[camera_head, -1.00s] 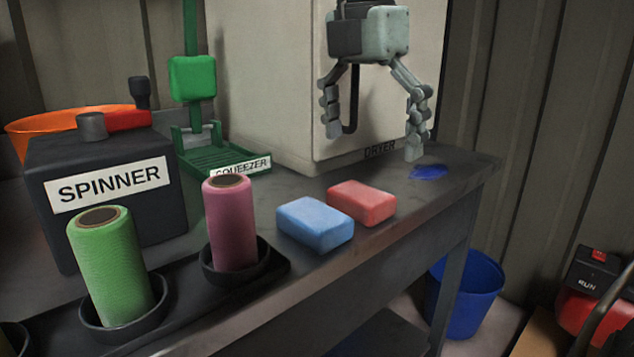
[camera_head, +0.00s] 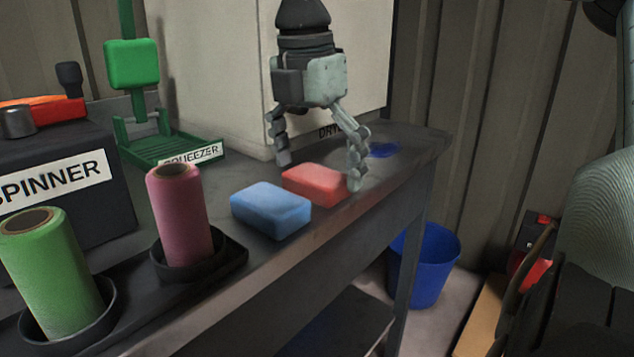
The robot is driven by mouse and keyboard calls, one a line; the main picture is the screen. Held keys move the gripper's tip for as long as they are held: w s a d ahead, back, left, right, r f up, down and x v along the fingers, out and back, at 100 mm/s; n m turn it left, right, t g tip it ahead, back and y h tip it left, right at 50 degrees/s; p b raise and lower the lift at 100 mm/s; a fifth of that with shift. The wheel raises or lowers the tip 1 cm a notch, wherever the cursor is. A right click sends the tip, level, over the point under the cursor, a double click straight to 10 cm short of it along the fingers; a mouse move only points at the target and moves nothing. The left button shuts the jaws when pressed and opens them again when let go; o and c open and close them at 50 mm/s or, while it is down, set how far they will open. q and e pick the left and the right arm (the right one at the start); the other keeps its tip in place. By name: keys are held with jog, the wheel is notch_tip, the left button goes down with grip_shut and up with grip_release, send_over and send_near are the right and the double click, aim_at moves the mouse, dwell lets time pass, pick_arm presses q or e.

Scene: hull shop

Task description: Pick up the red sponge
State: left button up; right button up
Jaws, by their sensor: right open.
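The red sponge (camera_head: 312,183) lies flat on the dark workbench (camera_head: 330,235), close to its front edge. My right gripper (camera_head: 320,174) hangs from above, pointing down, with its fingers spread open. One finger is behind the sponge's left part and the other is in front of the sponge's right end, covering a little of it. I cannot tell whether the fingers touch the sponge. My left gripper is not in view.
A blue sponge (camera_head: 271,210) lies just left of the red one. Pink (camera_head: 181,215) and green (camera_head: 50,272) spools stand in holders at left. The green squeezer (camera_head: 158,148), black spinner (camera_head: 100,205) and pale dryer (camera_head: 215,75) stand behind. A blue bucket (camera_head: 428,268) is on the floor.

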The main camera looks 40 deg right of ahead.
aim_at(316, 174)
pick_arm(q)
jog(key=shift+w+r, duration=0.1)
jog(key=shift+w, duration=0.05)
pick_arm(e)
jog(key=shift+c, duration=1.2)
jog(key=c, duration=0.8)
jog(key=shift+o, duration=0.2)
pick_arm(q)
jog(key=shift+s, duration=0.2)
pick_arm(e)
jog(key=shift+r, duration=0.15)
jog(key=shift+r, duration=0.25)
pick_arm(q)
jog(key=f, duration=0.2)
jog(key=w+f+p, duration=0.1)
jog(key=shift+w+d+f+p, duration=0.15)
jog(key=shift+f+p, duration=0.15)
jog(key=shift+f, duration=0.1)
pick_arm(e)
notch_tip(316, 174, up, 17)
jog(key=shift+r, duration=0.15)
